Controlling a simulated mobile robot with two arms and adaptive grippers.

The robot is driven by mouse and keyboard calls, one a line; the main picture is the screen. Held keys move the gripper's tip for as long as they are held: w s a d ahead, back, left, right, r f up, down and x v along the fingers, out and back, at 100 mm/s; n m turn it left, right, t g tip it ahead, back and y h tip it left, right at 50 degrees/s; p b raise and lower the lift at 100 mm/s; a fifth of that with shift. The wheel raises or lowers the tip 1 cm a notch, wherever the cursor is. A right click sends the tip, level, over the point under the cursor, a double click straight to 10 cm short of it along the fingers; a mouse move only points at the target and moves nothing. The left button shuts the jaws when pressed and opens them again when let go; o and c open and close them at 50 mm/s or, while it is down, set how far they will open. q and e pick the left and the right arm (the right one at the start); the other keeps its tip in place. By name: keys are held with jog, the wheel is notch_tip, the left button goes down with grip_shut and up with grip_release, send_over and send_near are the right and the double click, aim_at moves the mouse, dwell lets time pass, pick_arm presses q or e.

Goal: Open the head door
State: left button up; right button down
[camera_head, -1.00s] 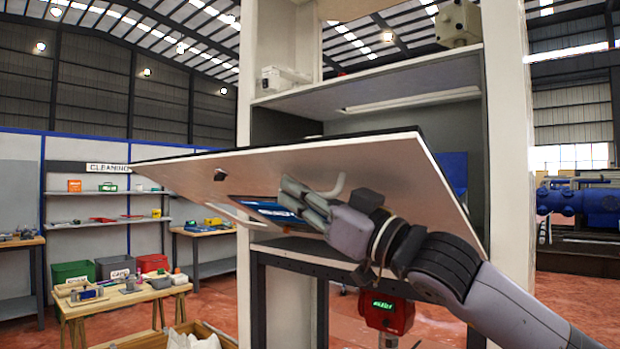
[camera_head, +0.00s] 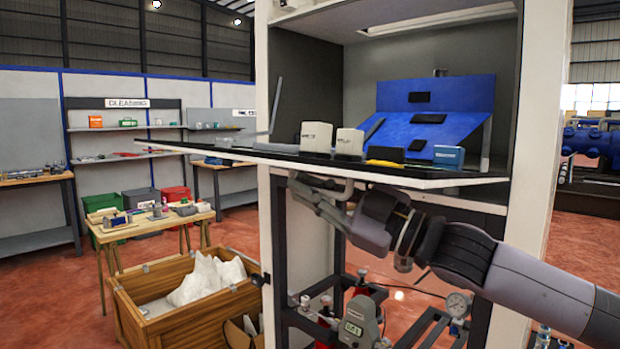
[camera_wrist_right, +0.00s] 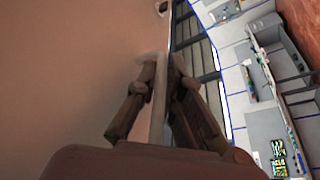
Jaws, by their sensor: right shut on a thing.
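The head door (camera_head: 440,180) is a wide white panel on the front of the tall white cabinet (camera_head: 543,150). It lies lowered, close to level, and I see it nearly edge-on, with the compartment open above it. My right gripper (camera_head: 322,198) is below the door, shut on the pale bar handle (camera_head: 347,188) on its outer face. In the right wrist view the handle bar (camera_wrist_right: 159,100) runs between the fingers (camera_wrist_right: 163,85), beside the broad door face (camera_wrist_right: 70,80). My left gripper is not in view.
Inside the compartment stand a tilted blue panel (camera_head: 440,100), pale grey boxes (camera_head: 316,136) and a small blue box (camera_head: 448,155). Below the door are a gauge (camera_head: 457,304) and a grey device (camera_head: 358,325). A wooden crate (camera_head: 165,322) stands lower left.

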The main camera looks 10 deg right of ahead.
jog(key=shift+d+r, duration=0.1)
jog(key=shift+d, duration=0.05)
jog(key=c, duration=1.7)
grip_release()
jog(key=shift+d, duration=0.1)
jog(key=shift+s+d+f, duration=0.1)
jog(key=shift+d+f, duration=0.1)
jog(key=v, duration=1.1)
jog(key=shift+d, duration=0.35)
jog(key=shift+s+d+f, duration=0.1)
jog(key=shift+s, duration=0.05)
